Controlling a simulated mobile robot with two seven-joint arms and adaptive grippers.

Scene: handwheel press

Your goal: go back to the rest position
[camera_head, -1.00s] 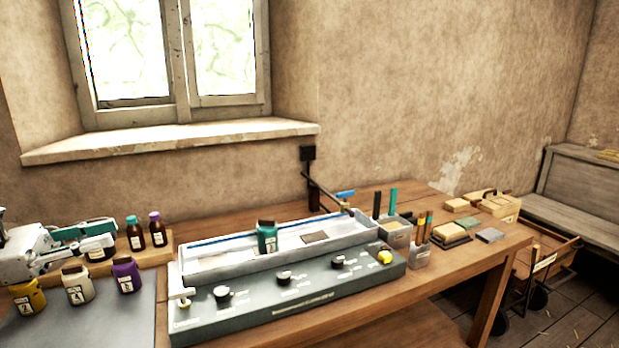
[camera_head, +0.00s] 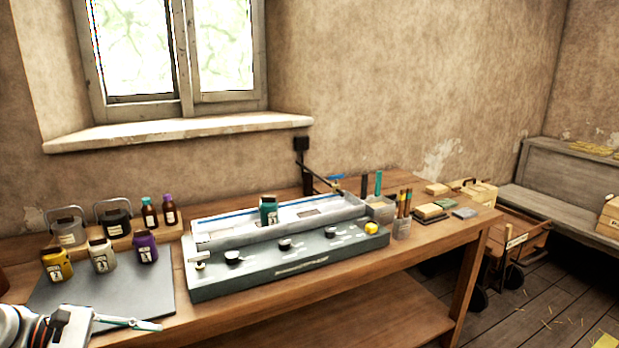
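My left gripper (camera_head: 140,324) is at the bottom left of the head view, low in front of the table's front edge. Its slim teal-tipped finger part points right. I see nothing held in it, but whether its fingers are apart or together is unclear. It is clear of the jars. My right gripper is out of view.
Yellow (camera_head: 57,266), white (camera_head: 102,257) and purple (camera_head: 146,249) jars stand on a dark mat (camera_head: 110,297). Behind them are two handled pots and two small bottles. A teal jar (camera_head: 268,211) stands in the tray of the knobbed panel (camera_head: 300,262).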

